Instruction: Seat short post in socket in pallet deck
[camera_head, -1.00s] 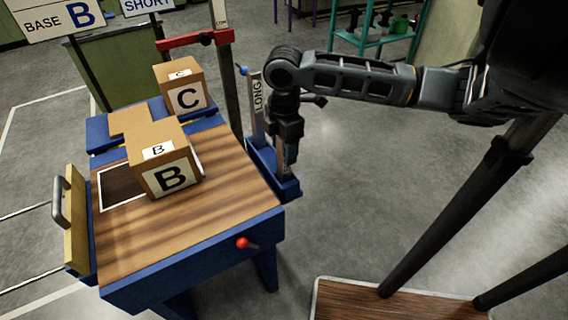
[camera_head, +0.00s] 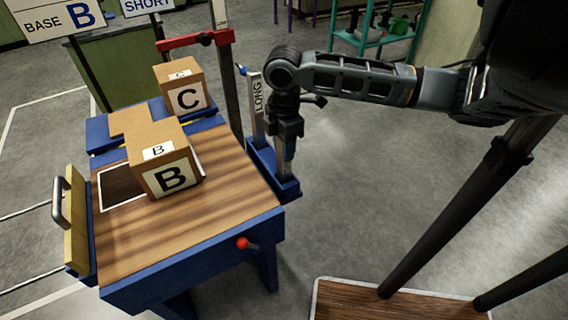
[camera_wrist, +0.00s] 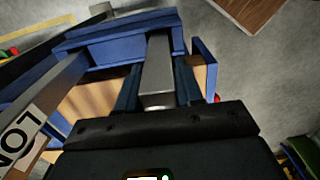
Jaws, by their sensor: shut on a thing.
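My gripper (camera_head: 285,135) points down beside the right edge of the wooden-topped blue table. It is shut on a grey square metal post (camera_head: 285,163), presumably the short post. The post stands upright, its lower end in or just above a blue holder (camera_head: 262,176); the exact contact is hidden. In the wrist view, the post (camera_wrist: 158,75) runs between the two dark fingers towards the blue holder (camera_wrist: 120,50). A post marked LONG (camera_head: 257,105) stands just left of my gripper, in the same holder. I cannot make out a socket or tell which surface is the pallet deck.
Boxes marked B (camera_head: 165,165) and C (camera_head: 182,90) stand on the blue table (camera_head: 190,230). A red clamp on an upright post (camera_head: 227,70) stands behind. A wood panel (camera_head: 395,301) lies at the lower right. The grey floor right of the holder is open.

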